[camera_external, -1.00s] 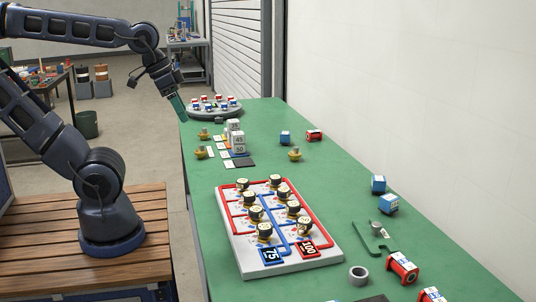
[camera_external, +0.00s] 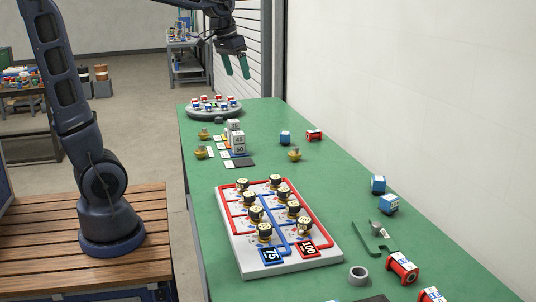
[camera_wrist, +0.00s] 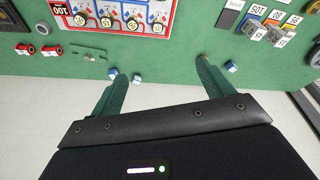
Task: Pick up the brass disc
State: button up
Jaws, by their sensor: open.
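Three small brass pieces with a knob-like top stand on the green bench in the external view: one alone right of the dark pad (camera_external: 295,154), and two at the left edge, the nearer (camera_external: 200,153) and the farther (camera_external: 204,133). I cannot tell which is the brass disc. In the wrist view a brass-coloured bit (camera_wrist: 203,58) shows at the right fingertip, mostly hidden by it. My gripper (camera_external: 237,73) is open and empty, high above the far end of the bench. Its two green fingers also show in the wrist view (camera_wrist: 160,70), spread wide.
A grey board (camera_external: 235,240) with several black-and-gold knobs fills the near bench. Grey numbered blocks (camera_external: 238,143) stand beside the left brass pieces. A round grey tray (camera_external: 214,112) holds several small blocks. Blue blocks (camera_external: 378,184) and red parts (camera_external: 403,266) lie on the right.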

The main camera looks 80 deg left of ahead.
jog(key=w+a+f+n+g, duration=0.1)
jog(key=w+a+f+n, duration=0.2)
jog(key=a, duration=0.9)
jog(key=w+a+f, duration=0.3)
jog(key=w+a, duration=0.1)
jog(key=a, duration=0.7)
jog(key=w+a+f+n+g, duration=0.1)
jog(key=w+a+f+n, duration=0.2)
jog(key=a, duration=0.9)
jog(key=n+g+h, duration=0.1)
jog(key=n, duration=0.3)
send_over(194, 125)
notch_tip(194, 125, down, 23)
jog(key=shift+w+f, duration=0.15)
jog(key=shift+f, duration=0.05)
jog(key=shift+a+f, duration=0.15)
jog(key=shift+f, duration=2.55)
jog(key=shift+a+f, duration=0.1)
jog(key=shift+f, duration=2.6)
jog(key=c, duration=1.1)
jog(key=shift+r, duration=0.1)
jog(key=shift+c, duration=0.2)
